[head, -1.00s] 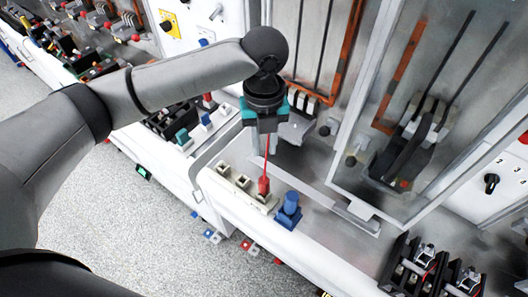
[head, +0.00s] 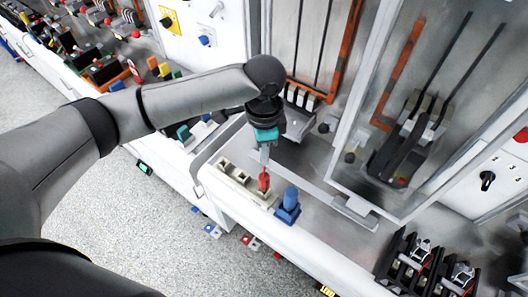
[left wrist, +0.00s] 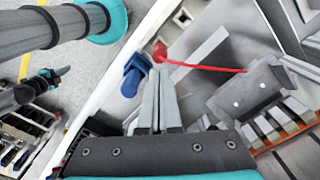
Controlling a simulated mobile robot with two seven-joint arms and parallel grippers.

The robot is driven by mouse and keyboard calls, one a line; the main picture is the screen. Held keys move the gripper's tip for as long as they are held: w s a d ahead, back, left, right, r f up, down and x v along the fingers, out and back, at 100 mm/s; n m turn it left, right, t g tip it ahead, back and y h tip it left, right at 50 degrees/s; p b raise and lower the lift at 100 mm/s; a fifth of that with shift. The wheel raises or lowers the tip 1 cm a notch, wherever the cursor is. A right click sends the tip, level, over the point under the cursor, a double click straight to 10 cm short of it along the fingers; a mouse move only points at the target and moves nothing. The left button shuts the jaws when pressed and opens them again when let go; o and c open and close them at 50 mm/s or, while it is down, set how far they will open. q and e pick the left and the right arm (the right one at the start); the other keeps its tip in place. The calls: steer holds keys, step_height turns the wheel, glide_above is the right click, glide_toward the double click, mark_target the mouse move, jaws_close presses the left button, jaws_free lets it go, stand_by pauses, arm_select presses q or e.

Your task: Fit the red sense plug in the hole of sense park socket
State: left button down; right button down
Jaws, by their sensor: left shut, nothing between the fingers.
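The red sense plug (head: 263,182) stands at the near right end of a row of pale socket blocks (head: 240,177). I cannot tell whether it is seated in a hole. In the left wrist view the plug (left wrist: 159,51) shows just beyond the fingertips, its red lead running right. My left gripper (head: 264,166) is shut and empty, its fingertips just above or against the plug; contact is unclear. Its fingers also show in the left wrist view (left wrist: 160,82). What seems to be my right gripper (left wrist: 52,75) shows small at the left there; its jaws are unclear.
A blue plug-like part (head: 288,205) stands close right of the red plug. A clear framed door (head: 350,115) rises behind to the right. Black breaker units (head: 415,262) sit at lower right. The bench's front edge is near the sockets.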

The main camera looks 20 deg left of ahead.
mark_target(263, 178)
arm_select(q)
steer(key=shift+f+n, duration=0.2)
steer(key=shift+n, duration=0.5)
steer(key=shift+f, duration=0.4)
step_height(263, 178, down, 4)
steer(key=b, duration=0.3)
steer(key=shift+b, duration=0.3)
steer(key=shift+f+b, duration=0.55)
steer(key=shift+b, duration=0.3)
steer(key=shift+s+f, duration=0.15)
steer(key=shift+f, duration=0.35)
